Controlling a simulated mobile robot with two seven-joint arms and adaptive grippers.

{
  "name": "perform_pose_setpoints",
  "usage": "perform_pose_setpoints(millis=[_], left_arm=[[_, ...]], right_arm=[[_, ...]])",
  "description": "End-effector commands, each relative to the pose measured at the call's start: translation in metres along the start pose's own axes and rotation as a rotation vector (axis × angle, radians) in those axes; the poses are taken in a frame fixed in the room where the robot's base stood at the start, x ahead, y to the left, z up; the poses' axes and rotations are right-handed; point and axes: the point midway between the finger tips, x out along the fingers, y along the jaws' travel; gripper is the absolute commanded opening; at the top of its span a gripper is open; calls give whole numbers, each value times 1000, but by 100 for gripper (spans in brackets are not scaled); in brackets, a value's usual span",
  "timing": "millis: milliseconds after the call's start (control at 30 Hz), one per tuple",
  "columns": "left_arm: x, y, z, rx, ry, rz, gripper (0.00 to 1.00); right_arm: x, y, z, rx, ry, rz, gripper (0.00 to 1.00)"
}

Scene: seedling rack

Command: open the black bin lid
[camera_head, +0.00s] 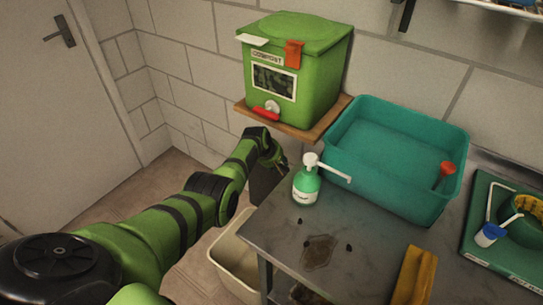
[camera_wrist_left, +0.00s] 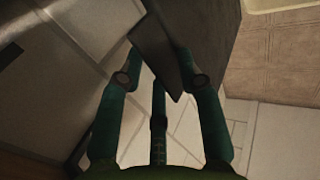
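A dark grey-black panel (camera_head: 267,184), which looks like part of the black bin or its lid, stands tilted between the table's left end and the wall. My left gripper (camera_head: 272,152) is at its upper edge. In the left wrist view the dark panel (camera_wrist_left: 158,48) reaches down between the fingers of my left gripper (camera_wrist_left: 160,62), with one finger at each side and a third near its lower corner. I cannot tell whether the fingers press on it. The rest of the bin is hidden. My right gripper is not in view.
A green compost box (camera_head: 322,75) stands on a wooden shelf (camera_head: 333,117) above the gripper. A pump bottle (camera_head: 306,186) stands close by on the metal table (camera_head: 364,215). A teal basin (camera_head: 352,165) is behind it. A cream tub (camera_head: 231,266) is below the table's left edge.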

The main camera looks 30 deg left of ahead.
Motion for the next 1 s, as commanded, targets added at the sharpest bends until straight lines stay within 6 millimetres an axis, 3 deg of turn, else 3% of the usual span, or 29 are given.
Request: perform_pose_setpoints(millis=[367, 1000], left_arm=[[-29, 0, 1, 0, 2, 3, 36], [-109, -1, 2, 0, 0, 1, 36]], right_arm=[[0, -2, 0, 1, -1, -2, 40], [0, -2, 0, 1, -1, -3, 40]])
